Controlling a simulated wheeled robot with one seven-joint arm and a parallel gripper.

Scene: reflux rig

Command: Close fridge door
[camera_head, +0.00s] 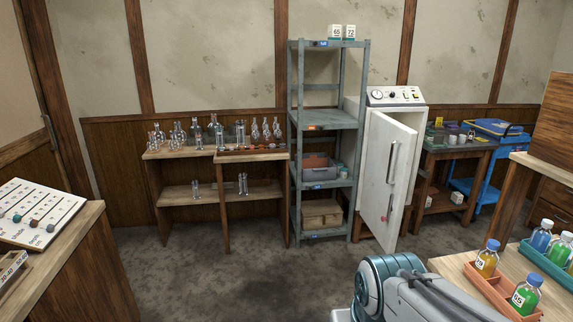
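The white fridge (362,170) stands against the back wall, right of the grey metal shelf. Its door (388,168) stands partly open, swung out toward me. A long grey handle (391,163) runs up the door's outer face, with a small red spot lower down. A control panel with a dial and knobs (396,95) sits on top of the fridge. The inside of the fridge is hidden by the door. My arm shows at the bottom right of the middle, well apart from the fridge; my gripper is out of view.
A grey shelf (331,122) stands just left of the fridge. A table (455,160) with small items and a blue cart (480,180) stand to its right. A wooden bench (450,268) with bottle trays is at front right. Floor before the fridge is clear.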

